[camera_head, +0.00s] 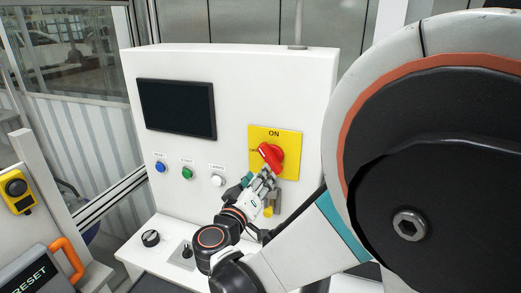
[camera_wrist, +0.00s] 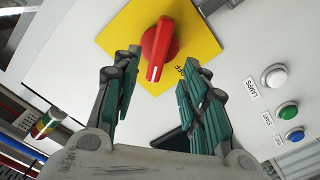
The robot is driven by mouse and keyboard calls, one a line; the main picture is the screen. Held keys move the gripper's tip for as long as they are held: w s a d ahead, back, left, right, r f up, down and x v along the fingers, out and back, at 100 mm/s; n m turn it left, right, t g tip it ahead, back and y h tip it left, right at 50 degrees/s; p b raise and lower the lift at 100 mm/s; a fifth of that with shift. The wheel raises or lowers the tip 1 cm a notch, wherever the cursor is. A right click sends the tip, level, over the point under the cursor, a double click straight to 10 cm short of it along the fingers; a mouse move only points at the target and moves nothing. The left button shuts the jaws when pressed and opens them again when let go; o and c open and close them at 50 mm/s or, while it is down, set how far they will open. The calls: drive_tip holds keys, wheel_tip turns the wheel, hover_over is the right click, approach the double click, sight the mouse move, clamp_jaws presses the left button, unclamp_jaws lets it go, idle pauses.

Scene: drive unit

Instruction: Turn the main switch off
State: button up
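The main switch is a red rotary knob (camera_head: 271,156) on a yellow plate (camera_head: 290,138) on the white cabinet front. ON is printed at the plate's top; OFF shows beside the knob in the wrist view. The knob's handle is tilted, its upper end leaning left in the head view. In the wrist view the knob (camera_wrist: 160,45) has a white mark on its near end. My gripper (camera_head: 262,178) is just below the knob. In the wrist view my gripper (camera_wrist: 160,60) is open, its green-padded fingers either side of the knob's marked end. Contact cannot be told.
A dark screen (camera_head: 177,108) is left of the switch. Blue (camera_head: 160,167), green (camera_head: 187,173) and white (camera_head: 217,180) buttons sit below it. A yellow button box (camera_head: 17,191) is at far left.

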sight(269, 163)
drive_tip(key=x, duration=0.9)
drive_tip(key=shift+w+p, duration=0.15)
drive_tip(key=shift+p, duration=0.15)
clamp_jaws()
